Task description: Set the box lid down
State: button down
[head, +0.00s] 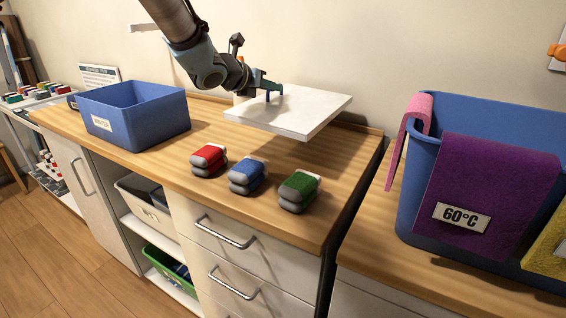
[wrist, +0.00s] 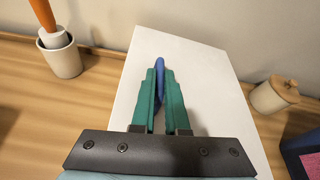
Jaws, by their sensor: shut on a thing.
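The box lid is a flat white slab (head: 316,108) with a blue handle on its top. In the head view it hangs level above the back right part of the wooden counter, with a shadow under it. My gripper (head: 268,94) is above the lid and shut on the blue handle. In the wrist view the white lid (wrist: 186,70) lies below my gripper (wrist: 160,75), and the green fingers pinch the blue handle (wrist: 161,68) between them.
A blue bin (head: 140,125) stands at the counter's left. Red (head: 208,160), blue (head: 247,176) and green (head: 298,191) bundles sit near the front edge. A cup (wrist: 60,54) and a lidded jar (wrist: 273,96) flank the lid. A large blue tub (head: 419,200) with towels stands right.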

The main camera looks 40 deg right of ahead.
aim_at(235, 119)
jog(key=shift+f+b, duration=0.2)
jog(key=shift+b, duration=0.1)
jog(key=shift+f, duration=0.1)
notch_tip(235, 119, down, 9)
jog(key=shift+a+f+p, duration=0.15)
jog(key=shift+p, duration=0.4)
jog(key=c, duration=0.9)
grip_release()
jog(key=shift+a, duration=0.1)
jog(key=b+v, duration=0.2)
jog(key=v, duration=0.9)
jog(key=shift+a+b, duration=0.35)
